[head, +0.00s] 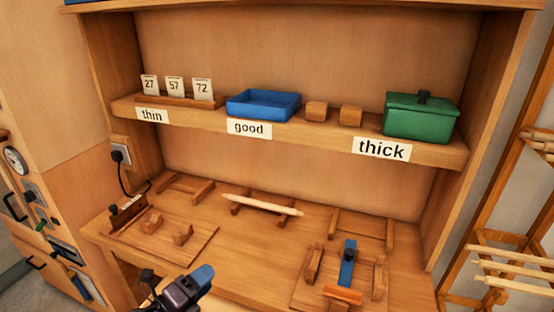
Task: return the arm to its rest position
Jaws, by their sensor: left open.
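My left gripper (178,284) shows at the bottom edge, left of centre, in front of the workbench (250,262). It is dark with a blue-grey part, and its jaws are open with nothing seen between them. The rest of my left arm is mostly out of the picture. My right gripper is not in view.
A pale rod (262,204) lies across wooden supports. A wooden board with blocks (182,234) is at left, and a fixture with a blue piece (347,265) at right. The shelf above holds a blue tray (263,118) and a green lidded box (418,123). Mid-bench is clear.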

